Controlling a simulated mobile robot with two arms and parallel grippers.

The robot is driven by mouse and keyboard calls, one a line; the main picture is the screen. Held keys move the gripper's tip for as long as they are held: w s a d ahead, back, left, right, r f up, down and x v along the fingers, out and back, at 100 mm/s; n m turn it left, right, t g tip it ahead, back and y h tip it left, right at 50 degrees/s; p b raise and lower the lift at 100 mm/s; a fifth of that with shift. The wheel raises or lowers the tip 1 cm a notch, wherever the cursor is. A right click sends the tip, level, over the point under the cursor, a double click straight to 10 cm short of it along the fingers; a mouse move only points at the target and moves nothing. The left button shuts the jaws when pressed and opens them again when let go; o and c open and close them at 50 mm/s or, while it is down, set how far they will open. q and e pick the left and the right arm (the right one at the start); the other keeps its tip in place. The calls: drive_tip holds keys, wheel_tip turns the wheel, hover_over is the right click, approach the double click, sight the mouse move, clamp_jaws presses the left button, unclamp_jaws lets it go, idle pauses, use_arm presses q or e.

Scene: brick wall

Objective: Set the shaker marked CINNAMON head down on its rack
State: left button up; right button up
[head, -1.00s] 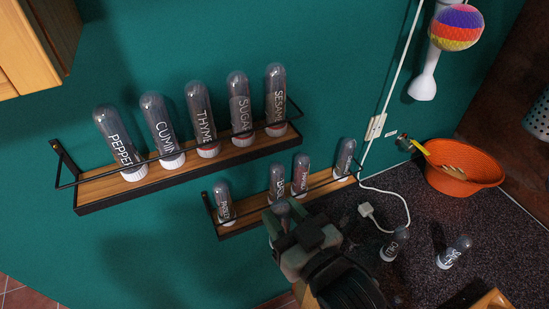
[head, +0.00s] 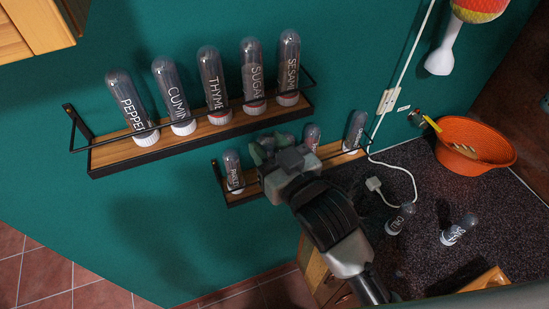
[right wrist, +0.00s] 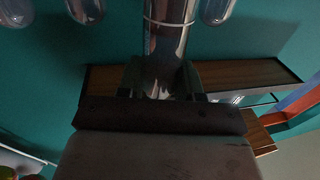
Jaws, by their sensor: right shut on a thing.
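My right gripper (head: 262,152) is in front of the left-middle part of the lower rack (head: 243,195). In the right wrist view the gripper (right wrist: 163,82) is shut on a clear tube-shaped shaker (right wrist: 168,40). Its label cannot be read there, and in the head view it is mostly hidden by the gripper. No readable CINNAMON mark shows. A wooden rack board (right wrist: 245,73) lies behind the held shaker; I cannot tell whether they touch. My left gripper is not in view.
Other shakers stand on the lower rack, at its left (head: 233,172) and right (head: 355,130). The counter holds a SALT shaker (head: 460,229), another shaker (head: 400,219) and an orange bowl (head: 475,140).

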drive_tip(key=x, duration=0.2)
drive_tip(key=shift+w, duration=0.45)
use_arm(q)
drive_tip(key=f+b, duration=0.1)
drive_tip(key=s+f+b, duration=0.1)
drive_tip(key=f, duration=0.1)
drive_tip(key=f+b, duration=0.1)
drive_tip(key=b, duration=0.1)
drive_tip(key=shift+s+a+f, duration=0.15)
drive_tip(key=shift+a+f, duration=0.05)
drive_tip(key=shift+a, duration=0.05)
use_arm(e)
drive_tip(key=f, duration=0.2)
drive_tip(key=w+f, duration=0.1)
drive_tip(key=f, duration=0.2)
drive_tip(key=shift+w+a+f, duration=0.2)
drive_tip(key=shift+f, duration=0.1)
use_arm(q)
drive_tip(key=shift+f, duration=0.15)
use_arm(e)
drive_tip(key=shift+f, duration=0.35)
drive_tip(key=o, duration=1.1)
drive_tip(key=shift+c, duration=0.2)
drive_tip(key=shift+s, duration=0.1)
